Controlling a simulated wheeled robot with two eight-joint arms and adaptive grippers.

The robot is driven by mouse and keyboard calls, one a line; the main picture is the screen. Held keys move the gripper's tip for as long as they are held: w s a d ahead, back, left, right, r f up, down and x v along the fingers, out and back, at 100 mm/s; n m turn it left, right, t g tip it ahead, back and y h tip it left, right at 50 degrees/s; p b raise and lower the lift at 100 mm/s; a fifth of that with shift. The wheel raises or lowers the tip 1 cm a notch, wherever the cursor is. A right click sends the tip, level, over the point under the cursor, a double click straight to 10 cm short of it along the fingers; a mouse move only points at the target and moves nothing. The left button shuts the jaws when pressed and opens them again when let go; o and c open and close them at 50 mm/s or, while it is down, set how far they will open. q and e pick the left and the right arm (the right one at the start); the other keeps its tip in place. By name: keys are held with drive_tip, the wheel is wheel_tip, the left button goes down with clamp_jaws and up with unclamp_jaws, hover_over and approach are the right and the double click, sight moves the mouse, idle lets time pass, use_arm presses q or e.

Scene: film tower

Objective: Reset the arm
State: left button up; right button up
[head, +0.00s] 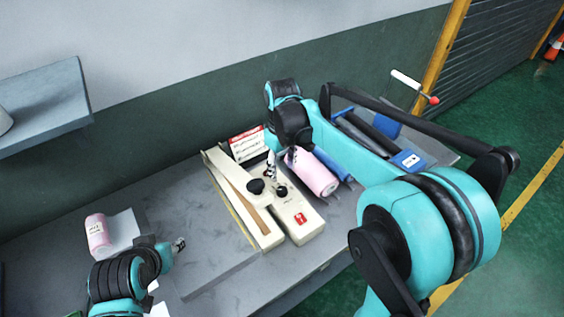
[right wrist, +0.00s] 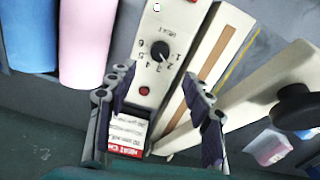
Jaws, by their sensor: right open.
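My right arm reaches over the table from the right, and its gripper (head: 277,166) hangs above the cream sealing machine (head: 265,232). In the right wrist view the two fingers (right wrist: 162,110) are spread wide with nothing between them. The machine's dial (right wrist: 160,50), red button (right wrist: 144,91) and red-and-white label (right wrist: 126,132) show behind the fingers. My left gripper (head: 179,244) is low at the left, over the grey table, small and seen from the side; whether its fingers are apart is unclear. Both arms are teal and black.
A pink roll (head: 313,173) and a blue roll (head: 334,164) lie right of the machine, close to my right forearm. A rack (head: 392,137) with a white-handled crank (head: 407,80) stands behind. A wall shelf (head: 45,112) juts out upper left.

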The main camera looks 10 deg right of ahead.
drive_tip(key=shift+r, duration=1.2)
drive_tip(key=s+d+f+m+t, duration=0.1)
drive_tip(key=s+m+t, duration=0.2)
drive_tip(key=s, duration=0.5)
drive_tip(key=s+d+f+m+t, duration=0.1)
drive_tip(key=s+t, duration=0.3)
drive_tip(key=s, duration=0.5)
drive_tip(key=shift+d+f+m, duration=0.15)
drive_tip(key=shift+d+m, duration=0.65)
drive_tip(key=shift+m, duration=0.1)
